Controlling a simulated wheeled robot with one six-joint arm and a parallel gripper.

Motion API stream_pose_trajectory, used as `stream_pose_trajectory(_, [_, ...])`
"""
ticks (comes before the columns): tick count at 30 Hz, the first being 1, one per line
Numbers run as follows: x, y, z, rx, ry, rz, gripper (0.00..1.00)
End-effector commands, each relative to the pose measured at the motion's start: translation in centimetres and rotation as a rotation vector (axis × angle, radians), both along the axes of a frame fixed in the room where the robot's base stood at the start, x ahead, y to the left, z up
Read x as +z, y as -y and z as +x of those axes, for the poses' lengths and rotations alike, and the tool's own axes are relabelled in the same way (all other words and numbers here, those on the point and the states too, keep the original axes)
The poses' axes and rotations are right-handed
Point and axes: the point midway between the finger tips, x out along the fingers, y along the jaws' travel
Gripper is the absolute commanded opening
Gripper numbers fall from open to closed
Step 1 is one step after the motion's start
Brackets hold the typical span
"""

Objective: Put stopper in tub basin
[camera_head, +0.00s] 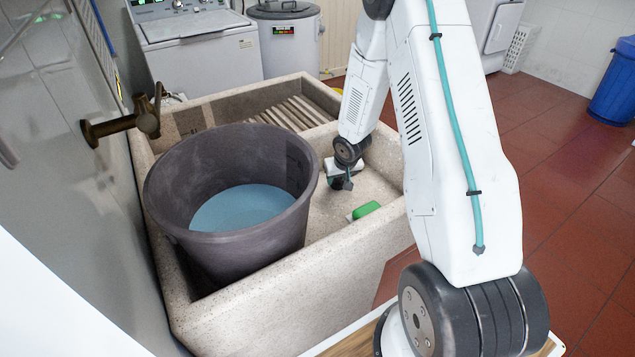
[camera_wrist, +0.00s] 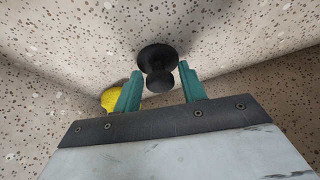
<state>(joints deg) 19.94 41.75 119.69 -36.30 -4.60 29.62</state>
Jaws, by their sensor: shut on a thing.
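The black stopper (camera_wrist: 157,55), a round disc with a knob, shows in the wrist view between the teal fingers of my gripper (camera_wrist: 160,70). My gripper is shut on it by the knob. The speckled stone tub basin (camera_head: 312,268) fills the middle of the head view. In the head view my gripper (camera_head: 343,183) is low inside the basin, right of the large bucket. The stopper is too small and dark there to make out clearly. I cannot tell whether the stopper touches the stone. The drain hole is not visible.
A dark bucket (camera_head: 235,255) with bluish water stands in the basin's left part. A green and white item (camera_head: 365,211) lies near the right rim. A yellow object (camera_wrist: 110,98) sits beside my left finger. The ribbed washboard (camera_head: 290,114) is behind; a tap (camera_head: 125,125) juts from the wall.

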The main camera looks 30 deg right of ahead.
Motion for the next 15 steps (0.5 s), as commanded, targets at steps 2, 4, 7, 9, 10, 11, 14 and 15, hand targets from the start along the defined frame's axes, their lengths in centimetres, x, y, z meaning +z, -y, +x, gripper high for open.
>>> stream_pose_trajectory(2, [-0.08, 0.48, -0.11, -0.007, 0.001, -0.001, 0.15])
stream_pose_trajectory(4, [-0.07, 0.47, -0.10, -0.007, 0.001, -0.001, 0.15])
stream_pose_trajectory(7, [-0.07, 0.41, -0.08, -0.005, 0.001, 0.000, 0.15])
stream_pose_trajectory(9, [-0.10, 0.38, -0.08, -0.005, 0.001, 0.000, 0.15])
stream_pose_trajectory(10, [-0.20, 0.36, -0.07, -0.005, 0.001, 0.000, 0.15])
stream_pose_trajectory(11, [-0.30, 0.36, -0.08, -0.005, 0.001, 0.000, 0.15])
stream_pose_trajectory(14, [-0.35, 0.34, -0.05, -0.004, 0.001, 0.000, 0.58])
stream_pose_trajectory(15, [-0.35, 0.33, -0.05, -0.004, 0.001, 0.000, 0.63])
